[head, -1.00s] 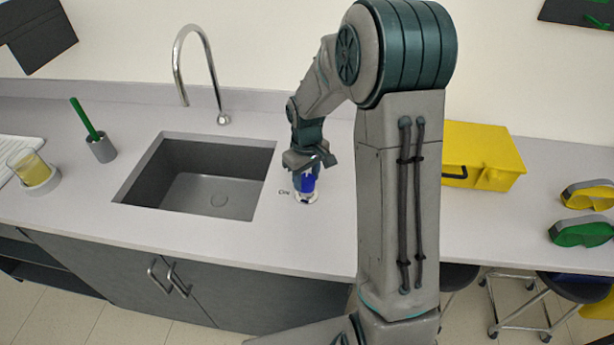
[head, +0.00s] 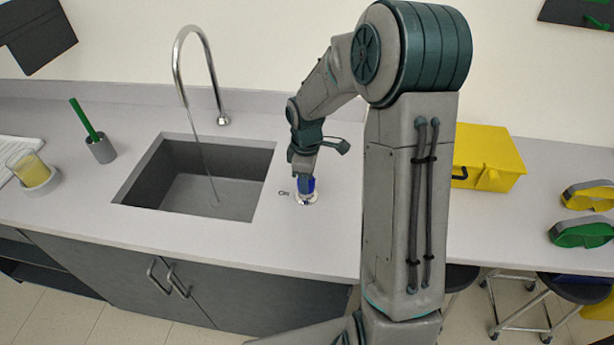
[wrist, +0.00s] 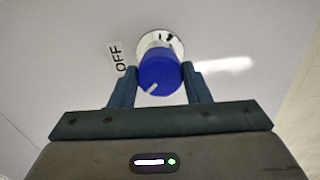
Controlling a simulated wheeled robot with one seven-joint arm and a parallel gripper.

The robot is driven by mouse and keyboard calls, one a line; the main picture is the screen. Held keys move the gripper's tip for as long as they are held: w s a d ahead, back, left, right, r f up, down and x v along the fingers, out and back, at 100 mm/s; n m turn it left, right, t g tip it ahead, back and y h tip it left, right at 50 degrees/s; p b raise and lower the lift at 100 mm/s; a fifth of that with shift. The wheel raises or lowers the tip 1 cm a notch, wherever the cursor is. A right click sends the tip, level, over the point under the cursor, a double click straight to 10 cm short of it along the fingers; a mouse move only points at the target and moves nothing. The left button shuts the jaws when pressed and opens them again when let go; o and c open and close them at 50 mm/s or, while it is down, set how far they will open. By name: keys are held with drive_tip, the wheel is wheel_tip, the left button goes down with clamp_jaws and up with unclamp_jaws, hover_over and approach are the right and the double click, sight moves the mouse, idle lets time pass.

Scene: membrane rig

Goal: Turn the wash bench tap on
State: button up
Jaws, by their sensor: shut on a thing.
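The tap's blue knob (wrist: 160,72) stands on a round metal base on the bench, right of the sink. In the head view the knob (head: 307,185) is partly hidden by my gripper (head: 304,180). In the wrist view my gripper (wrist: 160,78) has one finger on each side of the knob and is shut on it. A pale mark on the knob points down and to the left, away from the printed word OFF (wrist: 117,57). The curved metal spout (head: 180,62) arches over the sink (head: 185,165), and a thin stream of water (head: 206,160) falls into the basin.
A grey holder with a green-handled brush (head: 100,148) and a cup of yellow stuff (head: 32,170) stand left of the sink. A yellow case (head: 490,155) and goggles (head: 582,232) lie to the right, beyond my arm.

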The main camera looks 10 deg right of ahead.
drive_tip(key=shift+n, duration=0.3)
drive_tip(key=o, duration=1)
wheel_tip(320, 180, up, 14)
drive_tip(key=b, duration=0.1)
drive_tip(key=shift+f, duration=0.1)
drive_tip(key=s+r+m+t, duration=0.1)
drive_tip(key=s+m+t, duration=0.2)
drive_tip(key=s+m, duration=1)
drive_tip(key=s, duration=0.9)
drive_tip(key=shift+d+r+m+t, duration=0.2)
drive_tip(key=shift+r+m+t, duration=0.1)
drive_tip(key=shift+r, duration=0.1)
